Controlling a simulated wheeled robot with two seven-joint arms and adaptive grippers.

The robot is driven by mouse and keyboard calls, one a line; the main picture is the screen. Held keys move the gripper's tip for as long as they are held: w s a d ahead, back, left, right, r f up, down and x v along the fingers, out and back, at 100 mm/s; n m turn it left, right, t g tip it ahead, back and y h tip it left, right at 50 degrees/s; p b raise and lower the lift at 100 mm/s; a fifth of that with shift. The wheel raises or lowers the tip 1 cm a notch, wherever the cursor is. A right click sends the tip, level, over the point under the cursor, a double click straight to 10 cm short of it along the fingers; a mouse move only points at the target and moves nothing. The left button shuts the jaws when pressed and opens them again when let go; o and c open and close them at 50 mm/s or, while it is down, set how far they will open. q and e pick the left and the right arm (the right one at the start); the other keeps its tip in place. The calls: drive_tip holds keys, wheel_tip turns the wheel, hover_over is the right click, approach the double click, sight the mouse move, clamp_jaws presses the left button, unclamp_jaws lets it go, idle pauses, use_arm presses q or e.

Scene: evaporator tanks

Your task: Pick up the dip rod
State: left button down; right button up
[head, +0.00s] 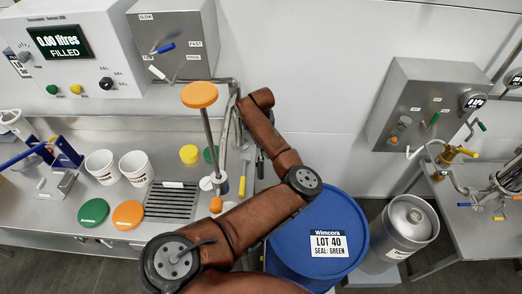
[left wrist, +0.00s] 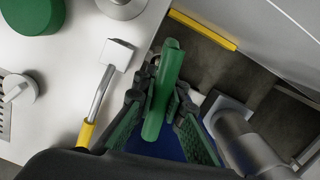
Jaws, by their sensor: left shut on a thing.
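The dip rod (left wrist: 163,90) shows in the left wrist view as a long green grip standing between my fingers; the rest of it is hidden. My left gripper (left wrist: 160,100) is shut on this green piece, with a green-padded finger on each side. In the head view my left gripper (head: 260,160) is small and dark, beside the right end of the bench, and the rod cannot be made out there. My right gripper is in neither view.
A blue drum (head: 322,240) stands below the bench end, with a steel keg (head: 404,232) to its right. A yellow-handled tool (left wrist: 98,100) lies left of my gripper.

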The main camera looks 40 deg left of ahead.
use_arm(q)
drive_tip(key=shift+r, duration=0.1)
wheel_tip(320, 180, up, 18)
drive_tip(key=p, duration=0.1)
drive_tip(key=shift+p, duration=0.35)
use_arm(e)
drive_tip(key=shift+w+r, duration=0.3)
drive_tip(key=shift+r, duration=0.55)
use_arm(q)
wheel_tip(320, 180, up, 18)
drive_tip(key=p, duration=0.8)
drive_tip(key=shift+p, duration=0.4)
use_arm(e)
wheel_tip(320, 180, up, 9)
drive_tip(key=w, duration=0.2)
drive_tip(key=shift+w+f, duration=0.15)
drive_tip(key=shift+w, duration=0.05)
